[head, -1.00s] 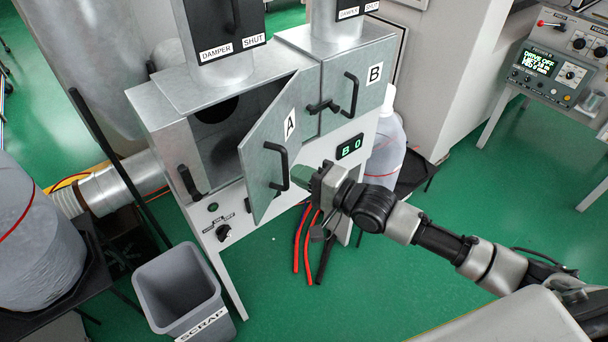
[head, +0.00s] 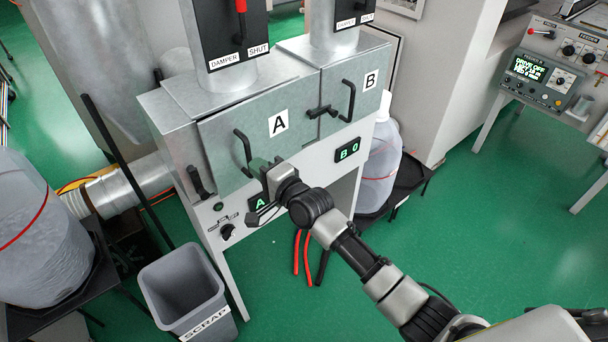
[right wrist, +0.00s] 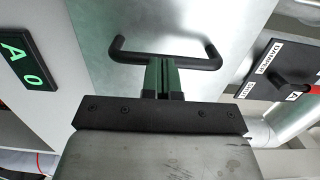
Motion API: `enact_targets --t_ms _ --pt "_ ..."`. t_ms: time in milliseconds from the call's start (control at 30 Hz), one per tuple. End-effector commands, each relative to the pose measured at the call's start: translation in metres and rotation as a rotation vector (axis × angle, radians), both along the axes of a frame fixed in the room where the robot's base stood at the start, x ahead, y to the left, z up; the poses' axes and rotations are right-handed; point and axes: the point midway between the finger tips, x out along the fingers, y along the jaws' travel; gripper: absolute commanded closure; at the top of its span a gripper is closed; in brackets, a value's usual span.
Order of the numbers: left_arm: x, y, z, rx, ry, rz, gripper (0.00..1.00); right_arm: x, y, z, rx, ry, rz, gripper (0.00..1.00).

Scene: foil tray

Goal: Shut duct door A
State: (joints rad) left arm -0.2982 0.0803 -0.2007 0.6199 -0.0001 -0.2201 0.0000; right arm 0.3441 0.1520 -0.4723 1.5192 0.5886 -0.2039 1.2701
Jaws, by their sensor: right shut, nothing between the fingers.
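Duct door A (head: 225,137) is a grey metal panel with a white "A" label and a black bar handle (head: 242,148). In the head view it lies over its opening, flush or nearly flush with the cabinet front; a small gap cannot be ruled out. My right gripper (head: 262,170) is at the door's lower part, just below and right of the handle. In the right wrist view, its fingers (right wrist: 163,76) are shut and empty, pointing at the door face (right wrist: 165,25) close beside the handle (right wrist: 165,60). Contact is unclear. My left gripper is not in view.
Door B (head: 360,97) is shut beside door A, with a black latch (head: 322,111) between them. Green displays (head: 347,150) sit below. A grey scrap bin (head: 182,290) stands in front at the left. Open green floor (head: 450,240) lies to the right.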

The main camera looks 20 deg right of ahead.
Motion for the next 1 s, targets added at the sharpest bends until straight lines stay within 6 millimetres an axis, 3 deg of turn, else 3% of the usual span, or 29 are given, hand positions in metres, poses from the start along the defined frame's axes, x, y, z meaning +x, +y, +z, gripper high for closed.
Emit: enact_targets --t_ms 233,733,1000 --pt "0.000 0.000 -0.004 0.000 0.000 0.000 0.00 0.010 0.010 0.000 0.000 0.000 0.000 1.00" --pt "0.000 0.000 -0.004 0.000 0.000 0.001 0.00 0.011 0.011 0.001 0.001 -0.002 0.000 1.00" --pt "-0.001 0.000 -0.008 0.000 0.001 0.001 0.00 -0.009 -0.001 -0.001 0.001 0.000 -0.001 1.00"
